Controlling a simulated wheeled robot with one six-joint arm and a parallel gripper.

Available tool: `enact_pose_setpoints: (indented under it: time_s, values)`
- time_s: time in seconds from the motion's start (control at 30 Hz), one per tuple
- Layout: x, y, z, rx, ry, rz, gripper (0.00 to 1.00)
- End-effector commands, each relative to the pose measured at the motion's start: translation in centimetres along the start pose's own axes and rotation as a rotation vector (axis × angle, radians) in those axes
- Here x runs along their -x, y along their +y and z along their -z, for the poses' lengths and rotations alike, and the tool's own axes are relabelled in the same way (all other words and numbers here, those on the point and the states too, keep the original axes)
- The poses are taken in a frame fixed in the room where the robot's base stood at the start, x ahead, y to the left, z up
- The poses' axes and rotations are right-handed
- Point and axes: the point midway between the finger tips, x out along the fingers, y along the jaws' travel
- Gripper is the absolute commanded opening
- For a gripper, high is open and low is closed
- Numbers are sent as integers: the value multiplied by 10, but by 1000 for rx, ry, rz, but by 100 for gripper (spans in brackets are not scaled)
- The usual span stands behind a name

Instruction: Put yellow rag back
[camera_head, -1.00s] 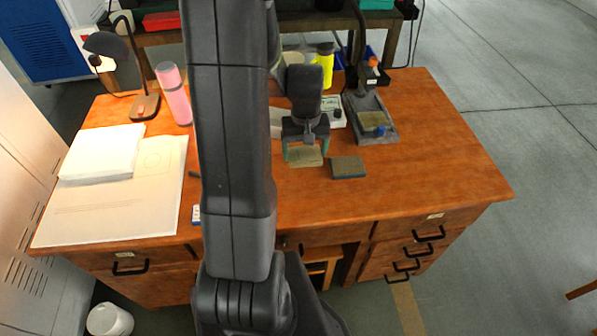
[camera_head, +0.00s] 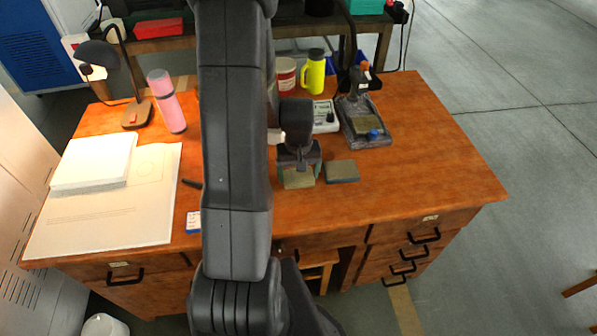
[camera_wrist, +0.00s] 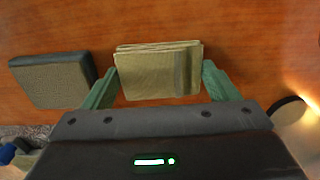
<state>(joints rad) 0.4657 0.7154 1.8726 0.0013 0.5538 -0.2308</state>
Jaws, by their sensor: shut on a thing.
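The yellow rag (camera_head: 298,179) is a folded, dull olive-yellow cloth, with stacked layers showing in the wrist view (camera_wrist: 150,75). My gripper (camera_head: 300,174) is shut on it, a green finger at each side; the fingers also show in the wrist view (camera_wrist: 160,82). The rag is over the front middle of the desk (camera_head: 420,180). I cannot tell whether it touches the wood. My arm hides part of the desk left of it.
A dark block with a grey-tan top (camera_head: 342,171) lies just right of the rag. Behind are a grey tray (camera_head: 380,140), a white-grey meter (camera_head: 325,117), a yellow jug (camera_head: 314,72) and a red-white tin (camera_head: 286,75). Papers (camera_head: 90,215) cover the left. The desk's right side is clear.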

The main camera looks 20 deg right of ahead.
Motion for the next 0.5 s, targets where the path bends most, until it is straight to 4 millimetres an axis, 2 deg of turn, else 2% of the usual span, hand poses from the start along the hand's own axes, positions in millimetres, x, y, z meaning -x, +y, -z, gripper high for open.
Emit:
enact_pose_setpoints:
  time_s: [0.03,0.1,0.13,0.37,0.5]
  values:
    - [-2,0,0,0,0,0,83]
    - [-1,0,0,0,0,0,97]
    - [-1,0,0,0,0,0,100]
    - [0,0,0,0,0,0,100]
    - [7,0,1,0,3,-1,100]
